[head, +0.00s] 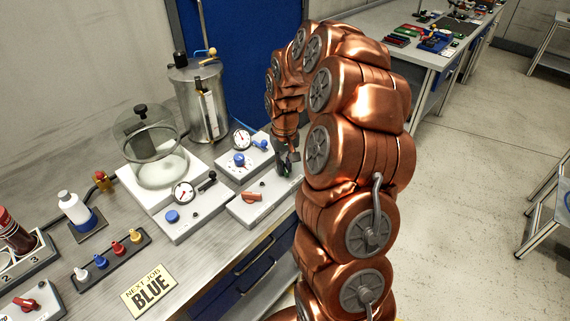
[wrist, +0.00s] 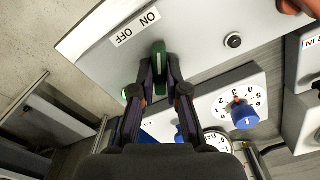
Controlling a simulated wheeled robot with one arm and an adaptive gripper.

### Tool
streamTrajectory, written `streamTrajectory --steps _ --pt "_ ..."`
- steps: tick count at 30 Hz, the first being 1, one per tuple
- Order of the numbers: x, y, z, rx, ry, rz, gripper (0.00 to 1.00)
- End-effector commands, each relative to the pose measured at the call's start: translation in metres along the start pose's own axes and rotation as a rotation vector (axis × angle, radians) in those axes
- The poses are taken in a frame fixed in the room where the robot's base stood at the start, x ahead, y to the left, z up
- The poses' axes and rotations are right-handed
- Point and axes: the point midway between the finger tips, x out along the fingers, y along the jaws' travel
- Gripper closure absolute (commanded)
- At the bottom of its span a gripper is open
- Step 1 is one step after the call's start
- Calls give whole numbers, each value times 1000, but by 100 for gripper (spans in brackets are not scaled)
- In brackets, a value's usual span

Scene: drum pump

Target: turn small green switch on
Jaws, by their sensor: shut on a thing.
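The small green switch (wrist: 158,62) stands up from a light grey panel (wrist: 215,35) in the wrist view. A white ON OFF label (wrist: 135,27) lies beside it; I cannot tell which word the switch points to. My gripper (wrist: 160,84) is shut on the switch, with one dark finger on each side, hiding its lower part. In the head view my gripper (head: 284,160) is at the right end of the grey switch box (head: 240,210), where the green switch is mostly hidden.
A red switch (head: 252,197) and a small black button (wrist: 233,40) sit on the same box. A numbered dial with a blue knob (wrist: 245,117) is close by. A glass bell jar (head: 150,150) and a steel drum (head: 198,100) stand behind, left of my arm.

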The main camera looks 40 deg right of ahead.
Motion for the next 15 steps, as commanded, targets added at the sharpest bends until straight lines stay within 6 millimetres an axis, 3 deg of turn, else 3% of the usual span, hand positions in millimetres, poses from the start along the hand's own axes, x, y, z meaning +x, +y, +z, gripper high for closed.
streamTrajectory --steps 15 --pt "3 0 0 45 1 1 100"
